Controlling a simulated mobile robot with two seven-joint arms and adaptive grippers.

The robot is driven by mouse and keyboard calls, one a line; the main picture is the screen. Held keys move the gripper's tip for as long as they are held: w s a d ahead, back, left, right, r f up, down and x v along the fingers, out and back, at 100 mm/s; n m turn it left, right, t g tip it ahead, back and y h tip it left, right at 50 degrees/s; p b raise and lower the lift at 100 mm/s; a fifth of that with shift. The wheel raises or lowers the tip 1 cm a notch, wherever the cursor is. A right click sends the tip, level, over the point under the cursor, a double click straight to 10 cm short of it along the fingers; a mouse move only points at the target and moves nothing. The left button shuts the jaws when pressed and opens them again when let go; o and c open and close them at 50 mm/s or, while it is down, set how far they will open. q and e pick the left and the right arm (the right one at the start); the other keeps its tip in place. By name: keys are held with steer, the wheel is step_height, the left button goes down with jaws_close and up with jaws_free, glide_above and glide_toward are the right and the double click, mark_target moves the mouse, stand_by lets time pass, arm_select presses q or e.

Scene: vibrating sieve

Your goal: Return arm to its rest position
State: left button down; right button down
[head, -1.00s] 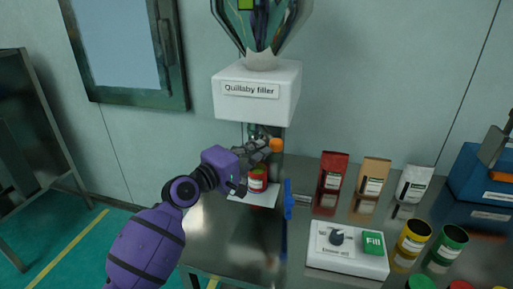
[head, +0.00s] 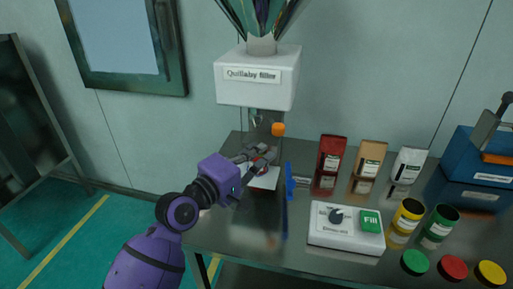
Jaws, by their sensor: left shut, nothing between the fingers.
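My left arm, purple with black joints, reaches in from the lower left. Its grey left gripper (head: 264,160) is shut and empty, in front of the filler's outlet area. Only a small bit of red shows between the gripper parts, probably the red can, which is mostly hidden. A white pad (head: 264,179) lies on the table just below the gripper. My right gripper is not in view.
The white Quillaby filler (head: 256,92) hangs above, with an orange knob (head: 278,129). Bags, cans and lids stand farther right. Floor at left is open.

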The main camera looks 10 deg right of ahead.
arm_select(q)
steer(key=s+a+f+m+t+y, duration=0.1)
steer(key=s+a+f+m+y, duration=0.35)
steer(key=a+f, duration=0.55)
steer(key=s+a+f+m+t+y, duration=0.1)
steer(key=s+a+f+m+y, duration=0.3)
steer(key=a+f, duration=0.7)
steer(key=s+a+f+g+y, duration=0.1)
steer(key=s+a+f, duration=0.2)
steer(key=s+f, duration=0.3)
steer(key=s+a+f+n+g+y, duration=0.1)
steer(key=s+a+f+g+y, duration=0.1)
steer(key=s+f, duration=0.5)
steer(key=s+a+f+g+y+p, duration=0.1)
steer(key=s+a+f, duration=0.4)
steer(key=s, duration=1.1)
steer(key=shift+f+g+y, duration=0.4)
steer(key=shift+f+y, duration=0.35)
steer(key=shift+f, duration=0.1)
steer(key=shift+n, duration=0.25)
